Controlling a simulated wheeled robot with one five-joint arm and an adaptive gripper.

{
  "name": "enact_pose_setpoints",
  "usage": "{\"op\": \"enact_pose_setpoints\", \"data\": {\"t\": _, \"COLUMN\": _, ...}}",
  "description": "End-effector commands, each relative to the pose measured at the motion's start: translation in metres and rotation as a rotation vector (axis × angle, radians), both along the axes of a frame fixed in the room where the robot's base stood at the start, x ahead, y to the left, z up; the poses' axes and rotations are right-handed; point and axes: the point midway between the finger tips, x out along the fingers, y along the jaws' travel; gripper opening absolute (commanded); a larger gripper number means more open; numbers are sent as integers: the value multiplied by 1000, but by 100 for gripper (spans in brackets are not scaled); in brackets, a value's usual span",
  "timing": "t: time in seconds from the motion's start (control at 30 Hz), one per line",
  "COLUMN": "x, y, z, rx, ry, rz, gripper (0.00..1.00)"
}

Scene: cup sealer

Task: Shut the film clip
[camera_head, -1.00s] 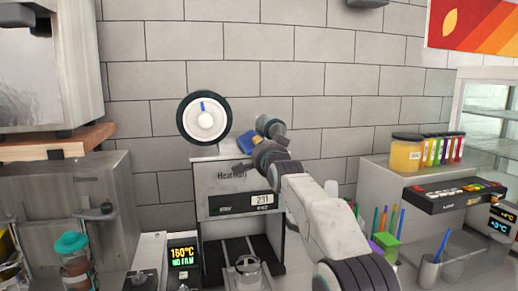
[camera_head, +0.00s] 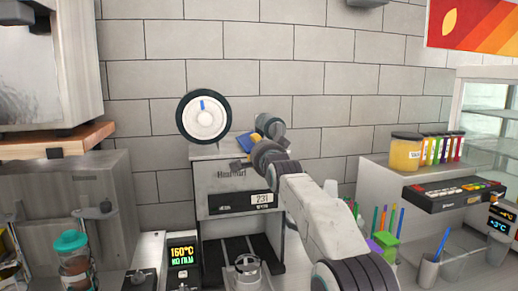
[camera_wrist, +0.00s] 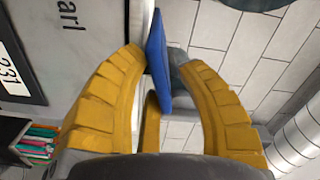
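The blue film clip (camera_head: 247,143) sits on top of the sealer (camera_head: 235,180), to the right of the film roll (camera_head: 203,117). In the wrist view the blue clip (camera_wrist: 157,58) is a thin upright plate between the tips of my yellow fingers. My gripper (camera_wrist: 165,62) is open around it. The left fingertip is close against the plate; I cannot tell whether it touches. The right fingertip stands a little apart from it. A short yellow piece (camera_wrist: 151,122) shows below the plate between the fingers. In the head view my wrist partly hides the clip area.
A grey cylinder (camera_head: 270,125) stands right behind the clip. A display (camera_head: 183,256) reads 160°C and NO FILM. Jars (camera_head: 406,152) and a cup with a blue straw (camera_head: 429,271) are at the right. A wooden shelf (camera_head: 55,142) is at the left.

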Motion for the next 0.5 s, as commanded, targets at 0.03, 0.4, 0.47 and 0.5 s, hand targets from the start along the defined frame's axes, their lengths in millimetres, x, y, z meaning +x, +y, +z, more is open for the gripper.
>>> {"op": "enact_pose_setpoints", "data": {"t": 0.03, "x": 0, "y": 0, "z": 1, "rx": 0, "ry": -1, "rz": -1, "gripper": 39}}
{"op": "enact_pose_setpoints", "data": {"t": 0.4, "x": -1, "y": -1, "z": 1, "rx": -1, "ry": -2, "rz": -1, "gripper": 44}}
{"op": "enact_pose_setpoints", "data": {"t": 0.47, "x": -2, "y": -2, "z": 2, "rx": -1, "ry": -2, "rz": -1, "gripper": 44}}
{"op": "enact_pose_setpoints", "data": {"t": 0.5, "x": -4, "y": -2, "z": 2, "rx": -1, "ry": -2, "rz": -1, "gripper": 44}}
